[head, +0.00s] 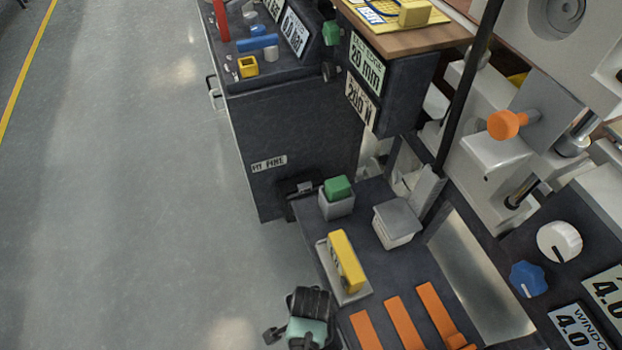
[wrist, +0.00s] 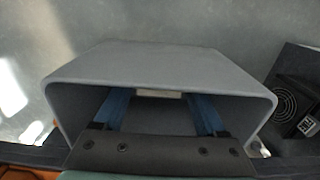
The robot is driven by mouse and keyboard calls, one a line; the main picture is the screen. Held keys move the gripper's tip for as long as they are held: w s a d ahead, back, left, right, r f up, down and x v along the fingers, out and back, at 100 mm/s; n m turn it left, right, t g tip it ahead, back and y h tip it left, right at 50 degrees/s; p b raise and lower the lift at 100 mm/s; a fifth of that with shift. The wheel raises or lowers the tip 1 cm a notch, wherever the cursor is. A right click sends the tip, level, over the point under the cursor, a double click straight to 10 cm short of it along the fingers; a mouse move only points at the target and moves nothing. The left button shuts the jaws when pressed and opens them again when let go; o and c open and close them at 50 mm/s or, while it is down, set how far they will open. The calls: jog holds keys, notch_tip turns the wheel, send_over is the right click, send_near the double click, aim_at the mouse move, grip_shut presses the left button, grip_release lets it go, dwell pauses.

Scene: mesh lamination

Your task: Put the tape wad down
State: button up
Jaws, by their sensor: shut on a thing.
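In the wrist view, my gripper (wrist: 160,103) reaches with its two blue fingers into the open mouth of a grey bin (wrist: 160,66). A small pale piece (wrist: 158,94), which looks like the tape wad, shows between the fingertips. The gripper is shut on it. Its far side and the bin's floor are hard to make out. In the head view, a black and teal part of my arm shows at the bottom edge; the fingers, the wad and the bin cannot be seen there.
The dark bench holds a yellow block in a pale tray (head: 359,295), a green block on a grey stand (head: 337,205) and orange strips (head: 404,325). The machine with an orange knob (head: 507,124) stands at right. Open grey floor (head: 130,200) lies at left.

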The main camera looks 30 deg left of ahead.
jog(key=shift+f, duration=0.1)
jog(key=o, duration=1.3)
jog(key=shift+c, duration=0.2)
notch_tip(320, 180, up, 12)
jog(key=p, duration=0.3)
jog(key=shift+p, duration=0.3)
